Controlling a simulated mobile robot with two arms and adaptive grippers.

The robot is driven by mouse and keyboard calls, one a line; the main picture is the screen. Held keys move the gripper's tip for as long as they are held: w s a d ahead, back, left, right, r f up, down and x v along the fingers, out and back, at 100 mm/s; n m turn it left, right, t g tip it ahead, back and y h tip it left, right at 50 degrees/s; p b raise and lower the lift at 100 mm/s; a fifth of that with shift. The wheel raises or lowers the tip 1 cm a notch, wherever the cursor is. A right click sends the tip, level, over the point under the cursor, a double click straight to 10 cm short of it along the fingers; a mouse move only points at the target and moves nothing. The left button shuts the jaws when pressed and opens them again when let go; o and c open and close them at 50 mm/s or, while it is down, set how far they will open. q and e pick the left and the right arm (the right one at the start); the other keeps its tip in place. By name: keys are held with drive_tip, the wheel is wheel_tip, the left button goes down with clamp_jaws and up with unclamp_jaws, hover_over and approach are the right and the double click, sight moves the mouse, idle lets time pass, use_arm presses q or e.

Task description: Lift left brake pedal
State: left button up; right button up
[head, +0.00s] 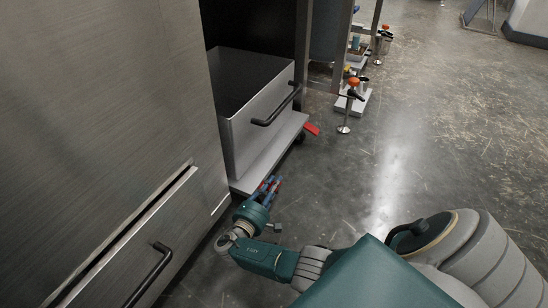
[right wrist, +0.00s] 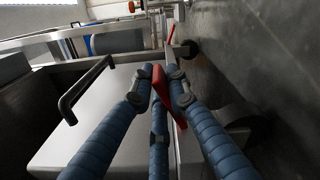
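A red brake pedal (right wrist: 160,86) lies between the fingers of my right gripper in the right wrist view. In the head view, red also shows around my right gripper (head: 272,184), at the near corner of the cart base. The blue fingers of my right gripper (right wrist: 160,72) are nearly straight and spaced apart around the pedal; they look open. Whether any finger touches it I cannot tell. A second red pedal (head: 312,128) sticks out at the cart's far corner; it also shows in the right wrist view (right wrist: 171,32). My left gripper is not in view.
A grey bin (head: 225,127) with a black handle (head: 277,106) sits on the cart's light base (head: 272,153). A steel cabinet (head: 110,90) stands close on the left. Small stands (head: 345,128) are beyond the cart. The floor (head: 440,140) to the right is clear.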

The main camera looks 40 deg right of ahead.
drive_tip(key=o, duration=0.3)
drive_tip(key=shift+d, duration=0.1)
drive_tip(key=v, duration=0.7)
drive_tip(key=shift+a, duration=0.3)
drive_tip(key=shift+s, duration=0.15)
